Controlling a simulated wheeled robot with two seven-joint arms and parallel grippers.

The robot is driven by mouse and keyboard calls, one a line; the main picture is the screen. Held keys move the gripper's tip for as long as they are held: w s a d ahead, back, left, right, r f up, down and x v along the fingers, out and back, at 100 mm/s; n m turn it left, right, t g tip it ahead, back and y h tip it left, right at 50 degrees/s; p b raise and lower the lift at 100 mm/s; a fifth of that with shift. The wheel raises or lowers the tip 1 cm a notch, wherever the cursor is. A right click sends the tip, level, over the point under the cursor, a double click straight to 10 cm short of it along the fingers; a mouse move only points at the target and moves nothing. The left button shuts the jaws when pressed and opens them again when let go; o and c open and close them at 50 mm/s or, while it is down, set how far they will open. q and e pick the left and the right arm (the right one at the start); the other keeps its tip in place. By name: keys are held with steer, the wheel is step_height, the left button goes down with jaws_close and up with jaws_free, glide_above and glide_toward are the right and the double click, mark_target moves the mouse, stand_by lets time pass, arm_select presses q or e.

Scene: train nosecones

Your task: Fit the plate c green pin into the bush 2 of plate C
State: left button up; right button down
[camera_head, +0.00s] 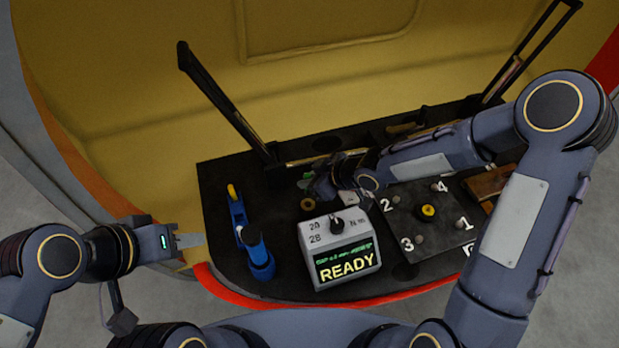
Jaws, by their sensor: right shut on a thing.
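A dark square plate (443,240) lies at the right of the black bench, marked 1 to 4, with a small round bush at each number; its letter at the lower right is partly cut off by my arm. Bush 2 (396,200) is at its upper left corner and looks uncovered. My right gripper (318,186) is shut, left of the plate and behind the grey box. A small green piece, apparently the green pin (305,181), shows at its tip; the jaws hide most of it. My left gripper (190,241) is off the bench's left edge, apparently empty; its jaw gap is unclear.
A blue tool (260,257) stands at the left. A brass ring (307,203) lies near my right gripper. A yellow-black knob (428,211) sits mid-plate.

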steer(key=shift+f+b, duration=1.75)
steer(key=shift+f, duration=0.45)
steer(key=shift+f, duration=0.15)
steer(key=shift+f+b, duration=0.35)
steer(key=shift+b, duration=0.2)
steer(key=shift+f+b, duration=0.4)
steer(key=shift+r, duration=0.1)
steer(key=shift+r+p, duration=0.55)
steer(key=shift+p, duration=0.05)
stand_by(1.1)
steer(key=shift+f+b, duration=0.65)
steer(key=shift+b, duration=0.15)
